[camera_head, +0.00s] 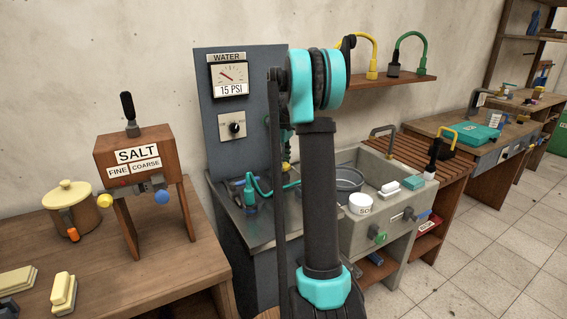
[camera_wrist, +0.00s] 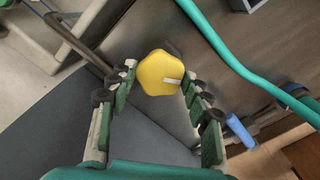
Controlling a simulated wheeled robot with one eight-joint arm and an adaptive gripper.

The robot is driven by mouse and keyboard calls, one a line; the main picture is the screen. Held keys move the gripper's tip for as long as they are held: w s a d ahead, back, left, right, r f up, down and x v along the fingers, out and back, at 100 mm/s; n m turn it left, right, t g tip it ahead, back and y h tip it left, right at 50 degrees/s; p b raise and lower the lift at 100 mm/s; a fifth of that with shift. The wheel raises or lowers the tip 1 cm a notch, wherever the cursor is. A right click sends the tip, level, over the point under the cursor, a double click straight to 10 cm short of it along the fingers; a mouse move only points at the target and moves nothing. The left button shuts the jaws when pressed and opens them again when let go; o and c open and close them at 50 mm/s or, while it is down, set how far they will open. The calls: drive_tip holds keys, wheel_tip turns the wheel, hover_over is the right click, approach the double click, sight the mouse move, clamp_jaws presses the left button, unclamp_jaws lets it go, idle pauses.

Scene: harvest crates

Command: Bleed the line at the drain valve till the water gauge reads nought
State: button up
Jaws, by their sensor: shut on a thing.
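The water gauge (camera_head: 229,80) on the dark panel (camera_head: 209,125) reads 15 PSI, and its red needle shows. In the wrist view, a yellow lobed knob (camera_wrist: 155,74) with a white mark sits between the fingertips of my gripper (camera_wrist: 159,75). My gripper is shut on this knob, one finger on each side. Whether the knob belongs to the drain valve is not labelled in view. In the head view, my arm hides most of the gripper and the area around it. A dial (camera_head: 233,126) sits below the gauge.
A teal hose (camera_wrist: 228,55) runs close beside the knob, and a blue handle (camera_wrist: 239,130) lies to the lower right. The salt dispenser (camera_head: 146,152) stands left of the panel. A stone sink (camera_head: 350,234) stands to the right, behind my arm.

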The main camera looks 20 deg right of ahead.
sight(284, 165)
idle(0.4)
drive_tip(key=o, duration=1.2)
drive_tip(key=shift+c, duration=0.2)
wheel_tip(284, 165, up, 12)
